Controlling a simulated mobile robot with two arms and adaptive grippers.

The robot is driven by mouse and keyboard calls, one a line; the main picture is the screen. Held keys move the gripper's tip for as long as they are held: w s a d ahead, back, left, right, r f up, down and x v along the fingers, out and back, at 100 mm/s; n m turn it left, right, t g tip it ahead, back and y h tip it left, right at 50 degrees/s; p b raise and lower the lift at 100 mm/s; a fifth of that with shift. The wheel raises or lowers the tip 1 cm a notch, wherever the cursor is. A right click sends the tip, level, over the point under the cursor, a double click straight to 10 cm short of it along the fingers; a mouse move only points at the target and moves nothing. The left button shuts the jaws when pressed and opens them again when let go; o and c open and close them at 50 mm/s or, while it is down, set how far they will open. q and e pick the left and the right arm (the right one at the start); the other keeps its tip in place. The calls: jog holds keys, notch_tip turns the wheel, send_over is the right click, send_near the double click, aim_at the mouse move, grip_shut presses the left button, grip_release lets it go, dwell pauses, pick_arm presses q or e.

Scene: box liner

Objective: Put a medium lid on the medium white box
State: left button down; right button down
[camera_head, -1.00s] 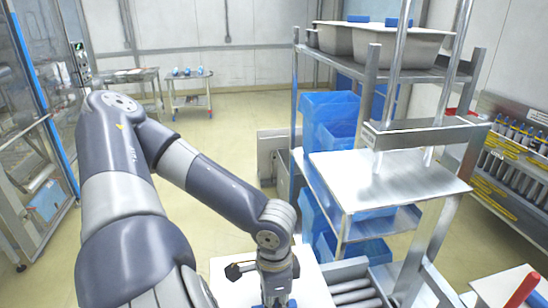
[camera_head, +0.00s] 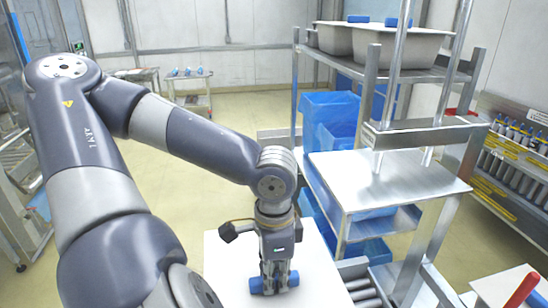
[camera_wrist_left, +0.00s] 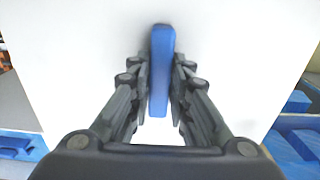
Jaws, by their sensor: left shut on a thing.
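A flat white lid (camera_head: 225,262) fills the bottom middle of the head view. It has a blue bar handle (camera_head: 291,280) on top. My left gripper (camera_head: 275,286) points down and is shut on this handle. In the left wrist view the handle (camera_wrist_left: 161,70) stands between the two fingers, with the white lid (camera_wrist_left: 75,70) spread out below. I cannot tell what, if anything, is directly under the lid. The medium white box cannot be clearly made out. My right gripper is not in view.
Metal rollers (camera_head: 360,285) lie right of the lid. The yellowish floor (camera_head: 235,110) behind is open.

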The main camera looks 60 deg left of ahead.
pick_arm(q)
jog(key=shift+r, duration=0.8)
jog(key=shift+r, duration=3)
